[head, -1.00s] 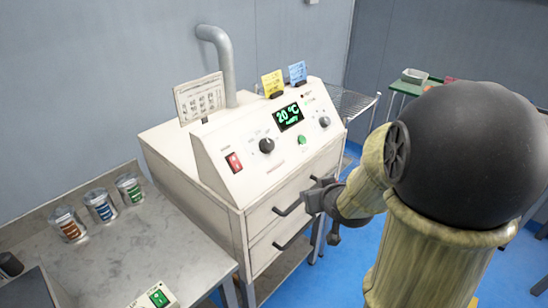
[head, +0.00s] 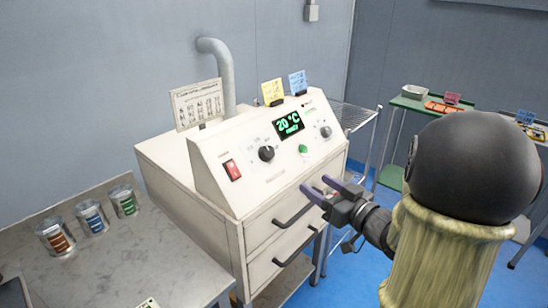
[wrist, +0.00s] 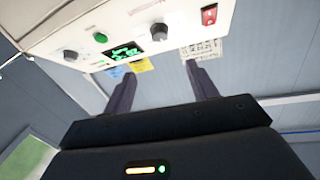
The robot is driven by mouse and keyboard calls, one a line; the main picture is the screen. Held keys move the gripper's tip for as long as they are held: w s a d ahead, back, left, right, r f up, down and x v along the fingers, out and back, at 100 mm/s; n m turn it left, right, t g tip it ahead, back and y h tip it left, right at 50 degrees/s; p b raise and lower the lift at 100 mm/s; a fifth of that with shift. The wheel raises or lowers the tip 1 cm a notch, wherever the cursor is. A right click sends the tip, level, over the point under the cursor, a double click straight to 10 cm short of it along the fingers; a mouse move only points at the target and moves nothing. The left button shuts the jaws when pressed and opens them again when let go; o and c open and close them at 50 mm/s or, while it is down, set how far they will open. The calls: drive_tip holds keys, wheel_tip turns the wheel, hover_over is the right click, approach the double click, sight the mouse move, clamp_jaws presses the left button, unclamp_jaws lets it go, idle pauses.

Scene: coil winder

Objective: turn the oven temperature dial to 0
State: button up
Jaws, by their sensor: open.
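The oven (head: 190,180) is a cream cabinet with a sloped control panel and two drawer-like fronts. I cannot read which is the temperature dial. In the wrist view the panel appears upside down, with the larger dial (wrist: 159,31) and smaller dial (wrist: 71,56). My gripper (head: 318,186) is open and empty, below and right of the panel, its fingers toward the oven front. It touches neither dial.
A red switch (head: 232,170) and green button (head: 303,149) are on the panel. Two dark handles (head: 293,209) stick out below it. A pipe (head: 220,70) rises behind. A wire rack (head: 355,116) stands to the right.

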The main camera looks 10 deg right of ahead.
sight(270, 153)
drive_tip(key=p+x, duration=0.1)
drive_tip(key=x, duration=1.6)
drive_tip(key=shift+w+a, duration=0.15)
drive_tip(key=shift+w, duration=0.05)
drive_tip(key=c, duration=1)
